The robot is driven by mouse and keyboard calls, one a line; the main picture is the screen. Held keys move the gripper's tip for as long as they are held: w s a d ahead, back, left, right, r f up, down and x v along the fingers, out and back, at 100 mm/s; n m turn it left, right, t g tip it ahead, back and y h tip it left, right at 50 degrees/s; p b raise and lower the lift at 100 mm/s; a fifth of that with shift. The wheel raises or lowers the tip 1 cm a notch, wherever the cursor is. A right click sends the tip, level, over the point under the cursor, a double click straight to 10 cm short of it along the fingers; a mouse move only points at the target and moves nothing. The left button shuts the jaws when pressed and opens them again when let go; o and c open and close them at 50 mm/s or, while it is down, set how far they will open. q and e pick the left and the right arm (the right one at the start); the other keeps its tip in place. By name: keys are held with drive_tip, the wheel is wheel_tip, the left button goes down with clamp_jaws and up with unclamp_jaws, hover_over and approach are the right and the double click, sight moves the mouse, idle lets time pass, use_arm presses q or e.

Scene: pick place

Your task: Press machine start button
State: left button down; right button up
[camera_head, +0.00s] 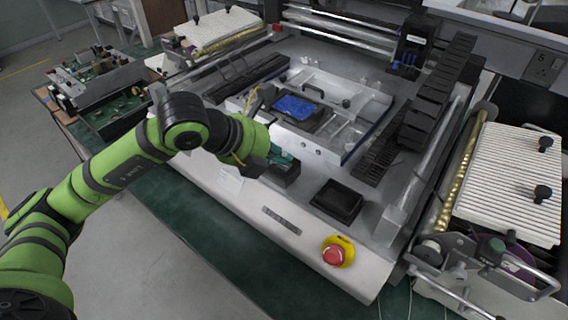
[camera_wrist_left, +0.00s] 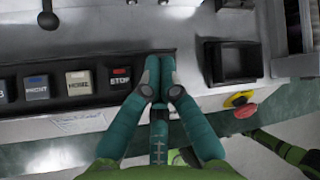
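The black button panel (camera_wrist_left: 60,88) runs along the left of the left wrist view. Its buttons include a blue-marked one (camera_wrist_left: 36,88), a white one marked HOME (camera_wrist_left: 78,82) and a red-marked one that reads STOP (camera_wrist_left: 121,77). I cannot make out a start button; my fingers cover the panel's right end. My left gripper (camera_wrist_left: 160,72) has its teal fingertips together, with nothing seen between them, just right of STOP. Whether they touch the panel I cannot tell. In the head view this gripper (camera_head: 280,156) is over the machine's front, mostly hiding the panel. My right gripper is not in view.
A red emergency button on a yellow base (camera_head: 335,253) stands at the machine's front right. An open black tray (camera_head: 338,201) lies between it and my left gripper; it also shows in the wrist view (camera_wrist_left: 236,62). A blue piece (camera_head: 294,107) lies farther back.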

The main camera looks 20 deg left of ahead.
use_arm(q)
drive_tip(key=shift+f, duration=0.15)
idle(0.5)
drive_tip(key=shift+r+p, duration=0.3)
drive_tip(key=shift+r, duration=0.5)
